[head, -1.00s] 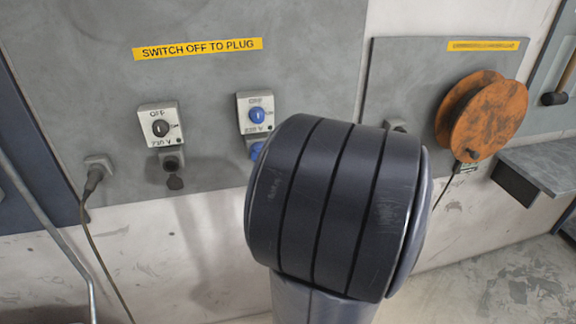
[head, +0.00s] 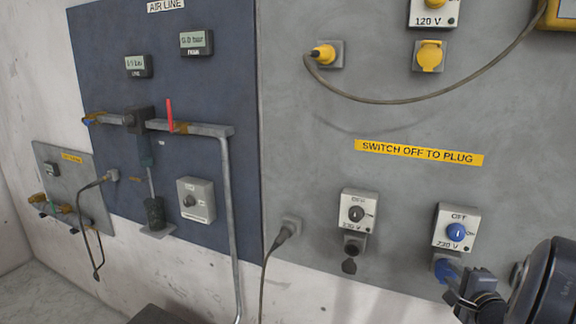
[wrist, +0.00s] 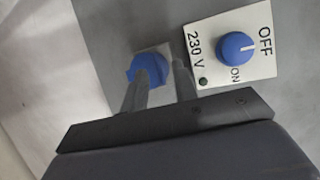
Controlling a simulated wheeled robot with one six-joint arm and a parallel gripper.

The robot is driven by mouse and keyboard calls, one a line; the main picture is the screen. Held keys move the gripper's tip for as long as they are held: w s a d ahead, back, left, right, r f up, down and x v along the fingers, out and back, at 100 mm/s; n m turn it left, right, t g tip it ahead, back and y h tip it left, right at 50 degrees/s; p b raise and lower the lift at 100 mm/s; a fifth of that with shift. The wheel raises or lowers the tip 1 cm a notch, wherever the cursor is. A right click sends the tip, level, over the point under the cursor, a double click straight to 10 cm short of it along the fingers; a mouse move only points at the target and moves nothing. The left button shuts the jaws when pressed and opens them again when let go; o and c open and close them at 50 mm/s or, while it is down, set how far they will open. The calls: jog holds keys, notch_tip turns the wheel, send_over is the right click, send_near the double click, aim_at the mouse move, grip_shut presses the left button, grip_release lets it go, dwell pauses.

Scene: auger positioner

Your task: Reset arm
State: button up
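My gripper (wrist: 160,88) shows in the wrist view with its two fingers apart. They reach toward a blue socket (wrist: 148,68) on the wall panel, and the left finger overlaps its edge. I cannot tell whether they touch it. In the head view, my gripper (head: 456,288) is at the lower right, just below the blue socket (head: 446,268), partly cut by my dark arm link. A switch box with a blue knob (wrist: 236,47), marked OFF, ON and 230 V, is beside the socket. The same blue knob (head: 457,232) shows in the head view.
Left of it are a 230 V switch with a black knob (head: 356,214) and a grey plug with a cable (head: 286,233). A yellow plug (head: 324,54) with a hanging cable is above. The blue air-line panel (head: 205,90) has pipes, a red lever (head: 169,115) and gauges.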

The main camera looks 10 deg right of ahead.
jog(key=shift+w+f, duration=0.2)
jog(key=shift+w, duration=0.1)
jog(key=shift+s, duration=0.1)
jog(key=shift+b, duration=0.3)
jog(key=shift+r, duration=0.1)
